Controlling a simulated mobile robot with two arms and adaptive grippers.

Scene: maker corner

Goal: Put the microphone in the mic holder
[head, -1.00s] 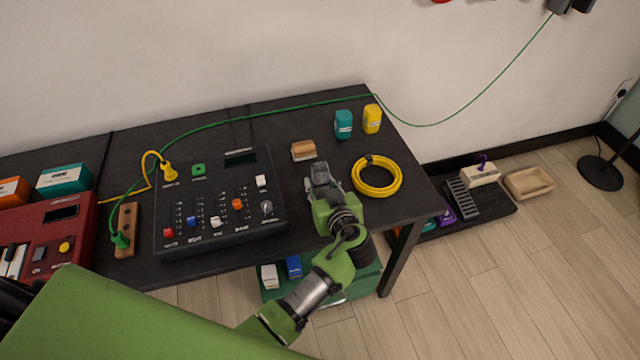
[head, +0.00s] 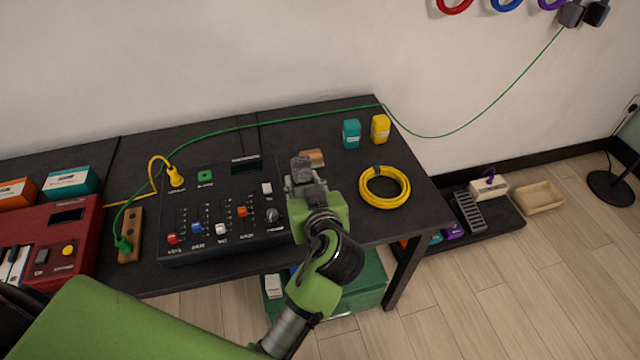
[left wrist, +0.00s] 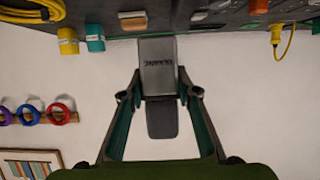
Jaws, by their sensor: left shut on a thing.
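My left gripper (head: 305,180) is above the table by the right edge of the mixer. It is shut on a grey and black block-like thing with dark lettering, which I take for the microphone (left wrist: 158,68). In the left wrist view the grey part sticks out beyond the fingertips and the dark part lies between the fingers. A black stand base (head: 611,188) with a thin pole is on the floor at the far right; its top is out of frame. I cannot make out a mic holder. My right gripper is not in view.
The black mixer (head: 183,247), yellow cable coil (head: 384,203), teal (head: 351,134) and yellow (head: 380,128) boxes and a wooden block (head: 313,158) are on the table (head: 330,125). A green cable (head: 290,122) runs along its back and up the wall.

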